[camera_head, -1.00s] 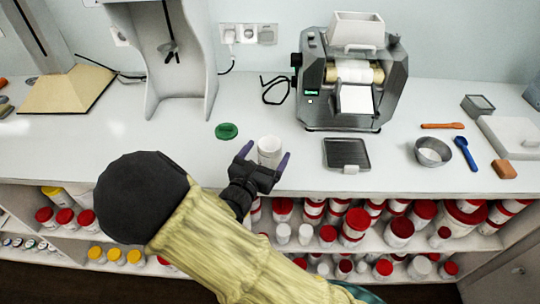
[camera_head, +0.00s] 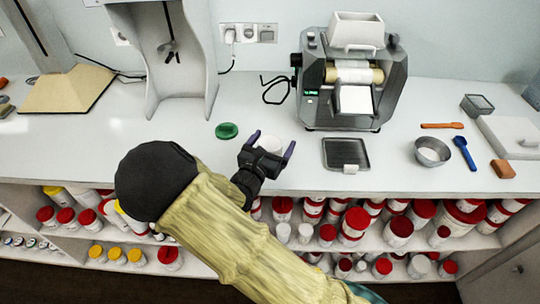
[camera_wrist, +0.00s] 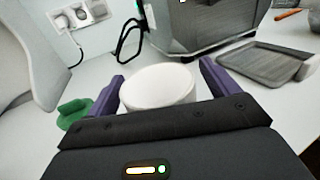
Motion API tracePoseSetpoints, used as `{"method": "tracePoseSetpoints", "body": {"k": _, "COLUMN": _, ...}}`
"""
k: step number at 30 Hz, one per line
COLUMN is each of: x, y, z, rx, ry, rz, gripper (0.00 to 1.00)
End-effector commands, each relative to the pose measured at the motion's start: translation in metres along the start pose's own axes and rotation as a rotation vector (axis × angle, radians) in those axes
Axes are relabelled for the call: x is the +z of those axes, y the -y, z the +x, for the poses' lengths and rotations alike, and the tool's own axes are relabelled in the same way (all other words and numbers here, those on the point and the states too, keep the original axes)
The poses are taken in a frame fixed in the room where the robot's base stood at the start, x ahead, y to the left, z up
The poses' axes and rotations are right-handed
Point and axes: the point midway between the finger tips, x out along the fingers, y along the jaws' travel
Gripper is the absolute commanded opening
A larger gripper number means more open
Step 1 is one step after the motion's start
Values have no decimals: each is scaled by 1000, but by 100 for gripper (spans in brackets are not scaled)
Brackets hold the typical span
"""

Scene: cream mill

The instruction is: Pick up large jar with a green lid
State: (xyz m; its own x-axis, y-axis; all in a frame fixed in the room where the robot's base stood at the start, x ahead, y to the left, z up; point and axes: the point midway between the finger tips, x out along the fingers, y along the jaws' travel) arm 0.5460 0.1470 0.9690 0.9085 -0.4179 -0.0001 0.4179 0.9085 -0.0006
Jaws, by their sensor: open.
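A plain white jar (camera_head: 269,152) stands on the counter at its front middle. No lid shows on it; in the wrist view the jar's top (camera_wrist: 160,84) is round and white. A green lid (camera_head: 227,130) lies apart on the counter, left of the jar, and also shows in the wrist view (camera_wrist: 74,112). My gripper (camera_head: 272,143) is open, with one purple finger on each side of the jar. My gripper's black body hides the jar's lower part. I cannot tell whether the fingers touch it.
A roller mill (camera_head: 353,75) stands behind right. A dark tray (camera_head: 345,151) with a small white piece (camera_head: 350,169) lies to the right. A metal bowl (camera_head: 432,151) and spatulas are farther right. A grey-white stand (camera_head: 178,60) is at left. Red-lidded jars fill the shelves below.

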Motion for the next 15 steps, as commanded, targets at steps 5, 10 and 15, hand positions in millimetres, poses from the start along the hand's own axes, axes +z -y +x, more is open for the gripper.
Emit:
{"method": "tracePoseSetpoints", "body": {"k": 5, "x": 0, "y": 0, "z": 0, "rx": 0, "ry": 0, "rz": 0, "gripper": 87}}
{"method": "tracePoseSetpoints", "body": {"k": 10, "x": 0, "y": 0, "z": 0, "rx": 0, "ry": 0, "rz": 0, "gripper": 70}}
{"method": "tracePoseSetpoints", "body": {"k": 15, "x": 0, "y": 0, "z": 0, "rx": 0, "ry": 0, "rz": 0, "gripper": 40}}
